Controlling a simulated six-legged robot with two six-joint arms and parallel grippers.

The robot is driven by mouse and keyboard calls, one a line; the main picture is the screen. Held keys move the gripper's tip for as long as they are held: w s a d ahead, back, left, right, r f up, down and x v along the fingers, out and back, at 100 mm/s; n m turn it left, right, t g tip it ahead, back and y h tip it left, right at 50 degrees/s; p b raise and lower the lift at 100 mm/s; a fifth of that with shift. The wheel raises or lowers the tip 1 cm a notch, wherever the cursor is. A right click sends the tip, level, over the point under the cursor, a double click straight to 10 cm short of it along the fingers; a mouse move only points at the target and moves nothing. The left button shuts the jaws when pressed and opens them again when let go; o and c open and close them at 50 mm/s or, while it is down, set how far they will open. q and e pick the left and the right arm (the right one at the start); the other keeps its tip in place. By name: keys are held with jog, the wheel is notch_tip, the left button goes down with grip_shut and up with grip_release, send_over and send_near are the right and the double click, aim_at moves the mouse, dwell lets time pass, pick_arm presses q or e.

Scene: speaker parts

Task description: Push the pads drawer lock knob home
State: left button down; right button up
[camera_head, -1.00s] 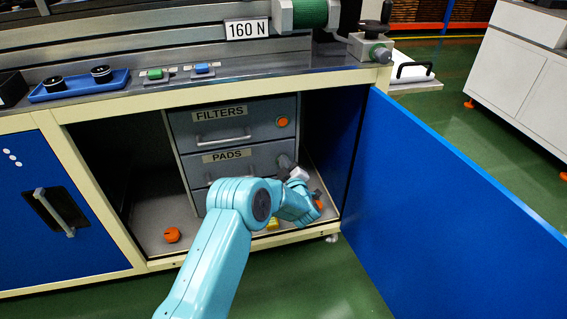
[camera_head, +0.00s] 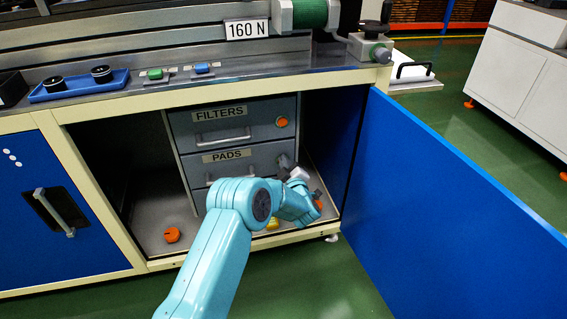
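The grey pads drawer (camera_head: 225,168), labelled PADS, is in the open cabinet below the filters drawer (camera_head: 205,125). Both drawer fronts look closed. My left arm comes up from the bottom of the view and bends right. My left gripper (camera_head: 285,163) is at the right end of the pads drawer front, with its dark grey tip against or very near that front. The pads lock knob is not visible; the gripper covers that spot. I cannot see a gap between the fingers. My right gripper is out of view.
The filters drawer has an orange knob (camera_head: 282,121) at its right. An orange piece (camera_head: 172,235) lies on the cabinet floor at left, and a yellow piece (camera_head: 272,224) lies near my arm. The blue door (camera_head: 450,200) stands open at right.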

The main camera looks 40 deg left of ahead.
pick_arm(q)
jog(key=p+v, duration=0.1)
jog(key=v, duration=0.5)
jog(key=shift+p, duration=0.3)
dwell(0.7)
jog(key=shift+s+d, duration=0.15)
